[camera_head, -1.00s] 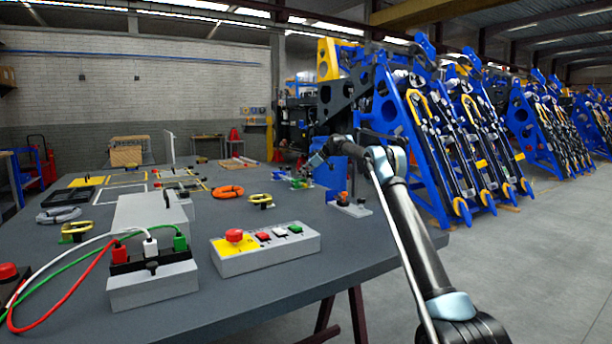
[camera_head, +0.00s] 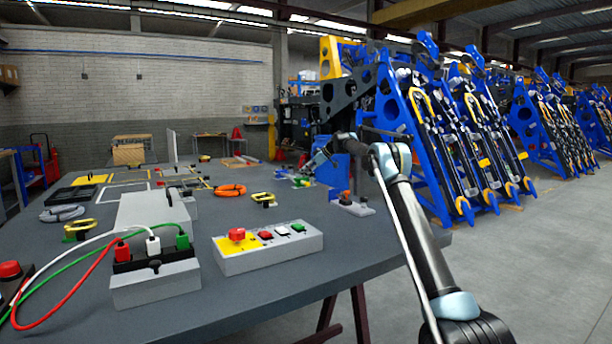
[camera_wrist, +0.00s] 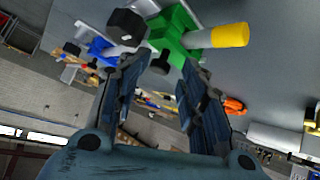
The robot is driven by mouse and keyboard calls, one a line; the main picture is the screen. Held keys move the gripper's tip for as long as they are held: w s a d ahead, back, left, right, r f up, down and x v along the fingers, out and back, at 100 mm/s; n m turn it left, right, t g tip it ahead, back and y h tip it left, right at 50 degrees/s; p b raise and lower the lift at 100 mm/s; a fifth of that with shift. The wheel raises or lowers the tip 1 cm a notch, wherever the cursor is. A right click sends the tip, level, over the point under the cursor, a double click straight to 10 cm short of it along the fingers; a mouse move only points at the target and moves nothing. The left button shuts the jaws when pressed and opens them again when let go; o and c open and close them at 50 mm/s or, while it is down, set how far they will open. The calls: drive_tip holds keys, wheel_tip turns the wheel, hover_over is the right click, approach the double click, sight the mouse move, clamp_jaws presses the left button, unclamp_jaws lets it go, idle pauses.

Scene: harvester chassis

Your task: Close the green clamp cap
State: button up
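The green clamp (camera_wrist: 176,32) with its yellow-tipped handle (camera_wrist: 228,35) fills the top of the wrist view, just beyond my fingertips. A black knob sits beside it. Whether the green cap is raised or down is hard to tell. In the head view the green clamp (camera_head: 306,182) is small, at the far right part of the table, partly crowded by nearby parts. In the head view my gripper (camera_head: 318,160) is above and close to the clamp.
A blue clamp part (camera_wrist: 97,48) is beside the green one. An orange cable coil (camera_head: 230,190), a yellow clamp (camera_head: 263,199), a button box (camera_head: 268,249) and a small fixture with an orange part (camera_head: 350,204) share the table. Blue racks (camera_head: 395,130) stand behind.

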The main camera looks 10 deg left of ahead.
drive_tip(key=v, duration=0.7)
drive_tip(key=shift+d, duration=0.1)
